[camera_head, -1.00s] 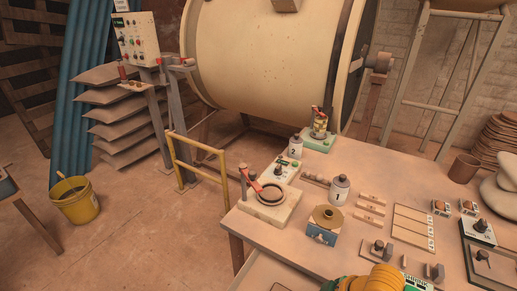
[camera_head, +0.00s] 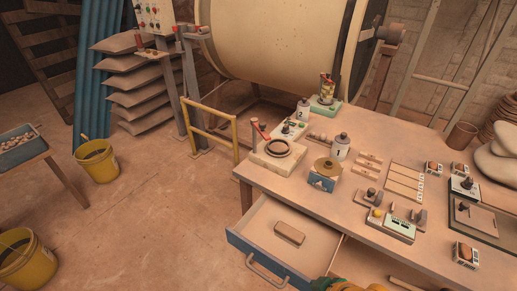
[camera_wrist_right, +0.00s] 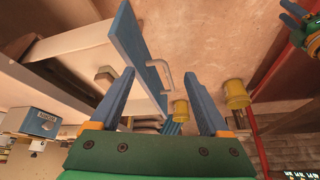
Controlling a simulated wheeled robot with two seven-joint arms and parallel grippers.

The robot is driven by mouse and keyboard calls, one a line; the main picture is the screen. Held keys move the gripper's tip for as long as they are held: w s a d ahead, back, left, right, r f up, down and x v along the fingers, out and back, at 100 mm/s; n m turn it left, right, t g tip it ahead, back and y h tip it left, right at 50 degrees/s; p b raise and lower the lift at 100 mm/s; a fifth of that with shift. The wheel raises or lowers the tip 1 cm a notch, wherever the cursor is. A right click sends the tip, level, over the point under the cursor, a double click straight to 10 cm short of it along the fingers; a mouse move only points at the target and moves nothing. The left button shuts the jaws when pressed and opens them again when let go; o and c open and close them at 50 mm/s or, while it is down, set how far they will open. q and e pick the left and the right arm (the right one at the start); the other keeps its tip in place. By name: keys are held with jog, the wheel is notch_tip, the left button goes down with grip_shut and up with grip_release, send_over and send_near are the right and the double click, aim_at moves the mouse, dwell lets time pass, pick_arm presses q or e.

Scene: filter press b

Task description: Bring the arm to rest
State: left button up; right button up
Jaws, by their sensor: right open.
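My right gripper (camera_wrist_right: 157,72) is open in the right wrist view, with its two blue fingers apart and nothing between them. Beyond the fingertips are a blue drawer front (camera_wrist_right: 136,42) and its grey handle; I cannot tell the exact distance. In the head view only a yellow and green part of my arm shows at the bottom edge, and no fingers are visible. A green and blue part at the upper right of the right wrist view looks like my left gripper (camera_wrist_right: 296,14); its jaw state is unclear.
The drawer (camera_head: 262,264) stands open under the workbench (camera_head: 290,186), with a tan block (camera_head: 289,233) inside. The bench holds jars, a press, a scale and small blocks. Yellow buckets (camera_head: 97,162) stand on the floor at left. Floor between buckets and drawer is clear.

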jog(key=s+d+f+m+h, duration=0.2)
jog(key=s+d+m+h, duration=0.1)
jog(key=s+d+m, duration=0.25)
notch_tip(320, 180, down, 16)
jog(key=s+g, duration=0.2)
jog(key=s, duration=0.1)
jog(key=s+d+f+g, duration=0.1)
jog(key=s+d+f, duration=0.1)
jog(key=s+f, duration=0.9)
jog(key=shift+s+d, duration=0.25)
jog(key=shift+s, duration=0.3)
jog(key=shift+n, duration=0.25)
